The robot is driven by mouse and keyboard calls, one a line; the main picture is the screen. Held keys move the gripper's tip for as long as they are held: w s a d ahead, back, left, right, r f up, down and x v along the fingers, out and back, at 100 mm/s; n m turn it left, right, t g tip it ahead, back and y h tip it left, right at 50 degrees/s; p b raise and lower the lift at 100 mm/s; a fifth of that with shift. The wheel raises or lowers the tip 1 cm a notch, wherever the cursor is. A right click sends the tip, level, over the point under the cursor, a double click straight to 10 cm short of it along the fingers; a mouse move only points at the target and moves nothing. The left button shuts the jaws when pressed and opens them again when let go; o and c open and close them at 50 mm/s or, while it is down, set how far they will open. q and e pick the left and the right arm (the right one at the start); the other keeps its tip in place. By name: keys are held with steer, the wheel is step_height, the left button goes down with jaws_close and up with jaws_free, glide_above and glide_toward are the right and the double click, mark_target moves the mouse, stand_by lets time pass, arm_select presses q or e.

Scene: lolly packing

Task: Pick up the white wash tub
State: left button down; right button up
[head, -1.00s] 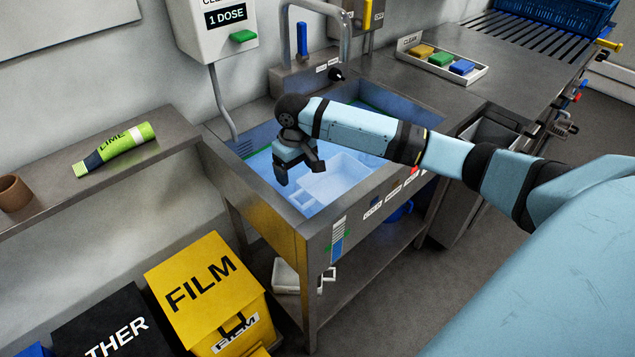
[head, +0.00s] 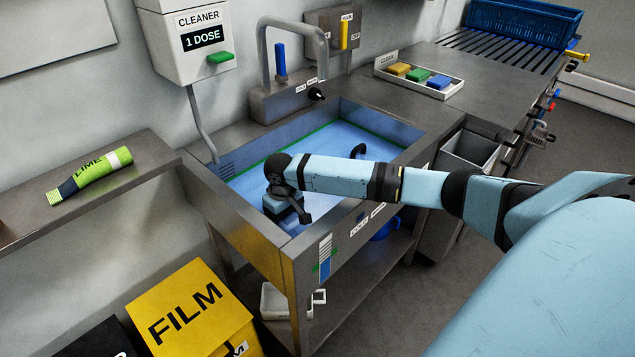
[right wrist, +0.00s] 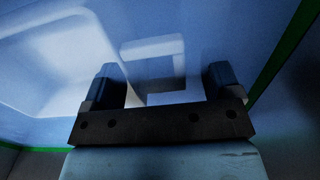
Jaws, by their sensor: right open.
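The white wash tub (right wrist: 85,70) shows in the right wrist view as a pale, bluish tub at the left. A white squared loop, like a handle (right wrist: 152,47), stands beside it. In the head view I cannot make out the tub in the sink; my arm covers part of the basin. My right gripper (head: 287,213) points down into the sink near its front left corner. In the right wrist view it is open (right wrist: 163,80), with the white loop beyond and between its two fingers, and nothing visibly held. My left gripper is not in view.
The metal sink (head: 262,243) has raised walls and blue water (head: 365,128). A tap (head: 262,62) stands behind it. A white container (head: 275,302) with a loop lies on the shelf below. The counter right of the sink holds a sponge tray (head: 447,90).

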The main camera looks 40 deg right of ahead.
step_height(320, 180, down, 3)
steer(key=shift+d+r, duration=0.1)
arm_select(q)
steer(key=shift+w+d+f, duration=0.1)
arm_select(e)
steer(key=shift+c, duration=0.5)
